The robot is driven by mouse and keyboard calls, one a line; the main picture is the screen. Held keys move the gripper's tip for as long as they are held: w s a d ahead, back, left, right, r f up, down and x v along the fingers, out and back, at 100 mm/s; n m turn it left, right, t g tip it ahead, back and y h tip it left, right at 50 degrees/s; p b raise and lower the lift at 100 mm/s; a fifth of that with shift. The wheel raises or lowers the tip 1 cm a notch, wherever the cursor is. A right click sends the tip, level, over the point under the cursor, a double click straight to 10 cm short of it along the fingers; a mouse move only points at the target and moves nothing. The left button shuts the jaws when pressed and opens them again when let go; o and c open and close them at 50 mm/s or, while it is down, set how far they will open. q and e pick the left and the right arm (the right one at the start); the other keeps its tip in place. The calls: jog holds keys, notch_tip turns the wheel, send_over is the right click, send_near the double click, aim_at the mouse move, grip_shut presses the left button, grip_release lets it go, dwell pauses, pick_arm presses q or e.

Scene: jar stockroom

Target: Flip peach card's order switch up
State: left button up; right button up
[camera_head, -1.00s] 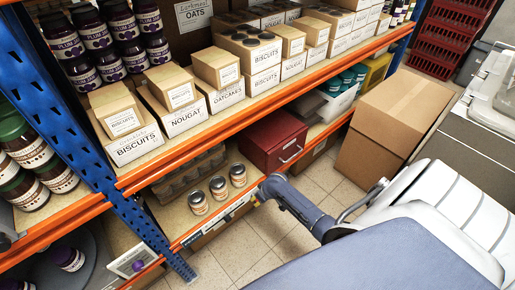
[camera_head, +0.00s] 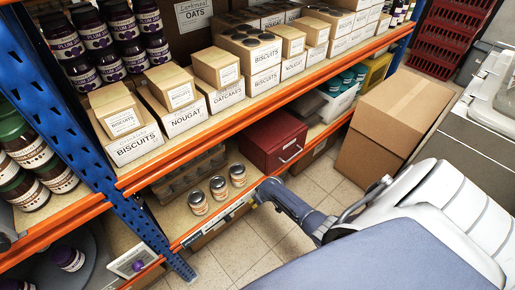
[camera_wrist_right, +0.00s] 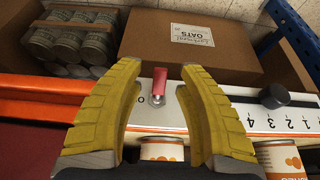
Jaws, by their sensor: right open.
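The order switch is a red lever (camera_wrist_right: 159,82) with a round metal base, on a white card strip (camera_wrist_right: 250,118) along the shelf edge. In the wrist view its red tip points toward the top of the picture. My right gripper (camera_wrist_right: 159,68) is open, with one yellow finger on each side of the lever, and a gap shows on both sides. In the head view the right gripper (camera_head: 258,194) is at the lower shelf's front edge, beside the white card strip (camera_head: 215,225). The switch is too small to make out there. My left gripper is not in view.
Several jars with orange fruit labels stand on the lower shelf, one nearest the gripper (camera_head: 237,174). A red metal box (camera_head: 274,142) is behind. A dark knob (camera_wrist_right: 273,96) sits on the numbered scale beside the switch. A carton marked OATS (camera_wrist_right: 190,45) lies beyond.

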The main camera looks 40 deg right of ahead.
grip_shut()
dwell(0.3)
jog(key=shift+w+r+g, duration=0.1)
jog(key=shift+r+g, duration=0.15)
jog(key=shift+g, duration=0.45)
jog(key=shift+w+r+g, duration=0.1)
jog(key=shift+r+g, duration=0.1)
jog(key=shift+g, duration=0.5)
jog(key=shift+r+g, duration=0.2)
jog(key=shift+g, duration=0.5)
jog(key=shift+r+g, duration=0.2)
jog(key=shift+g, duration=0.5)
jog(key=shift+h, duration=0.3)
grip_release()
